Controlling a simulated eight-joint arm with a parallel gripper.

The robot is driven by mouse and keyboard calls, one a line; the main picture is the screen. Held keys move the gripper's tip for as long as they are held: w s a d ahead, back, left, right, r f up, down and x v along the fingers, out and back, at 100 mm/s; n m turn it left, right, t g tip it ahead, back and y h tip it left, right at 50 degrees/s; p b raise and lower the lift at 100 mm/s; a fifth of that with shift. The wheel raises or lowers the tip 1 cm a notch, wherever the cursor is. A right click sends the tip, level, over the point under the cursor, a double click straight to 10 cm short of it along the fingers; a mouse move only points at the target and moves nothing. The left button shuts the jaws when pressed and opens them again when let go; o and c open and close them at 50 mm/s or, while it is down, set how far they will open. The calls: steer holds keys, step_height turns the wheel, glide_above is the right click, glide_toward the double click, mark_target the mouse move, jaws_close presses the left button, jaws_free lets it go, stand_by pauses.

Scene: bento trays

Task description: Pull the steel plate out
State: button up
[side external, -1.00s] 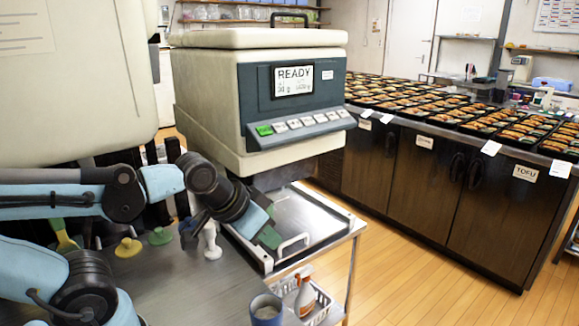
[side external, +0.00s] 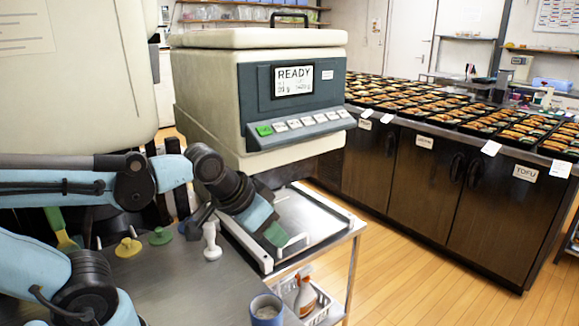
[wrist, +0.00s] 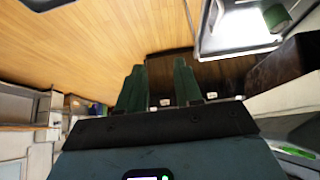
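The steel plate (side external: 310,216) is a flat, shiny tray with a raised rim and a bar handle (side external: 297,241) at its front end. It lies on the metal table under the beige machine, whose body hides its back part. My gripper (side external: 275,234) is at the plate's front end, its green fingertips just left of the handle in the picture. I cannot tell if they touch it. In the wrist view the two green fingers (wrist: 158,80) stand apart with nothing visible between them. A bright metal surface at the wrist view's upper right may be the plate.
The machine (side external: 255,95) reads READY and overhangs the plate. A white peg-like piece (side external: 212,242) and two knobs, yellow (side external: 129,243) and green (side external: 160,236), stand left of my gripper. A cup (side external: 266,312) stands near the front. Wooden floor lies open to the right.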

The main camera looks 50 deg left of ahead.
steer(key=shift+g+y, duration=0.3)
steer(key=shift+g, duration=0.4)
steer(key=w, duration=0.1)
steer(key=w+a+r, duration=0.1)
steer(key=w, duration=0.1)
steer(key=w+a+r, duration=0.1)
steer(key=shift+w+a, duration=0.2)
steer(key=shift+w, duration=0.2)
steer(key=g+y, duration=0.1)
steer(key=g, duration=0.4)
glide_above(294, 239)
steer(key=d, duration=0.2)
step_height(294, 239, down, 9)
steer(key=f, duration=0.3)
steer(key=a+f, duration=0.1)
steer(key=f, duration=0.7)
steer(key=shift+a+f, duration=0.2)
steer(key=shift+a, duration=0.2)
jaws_close()
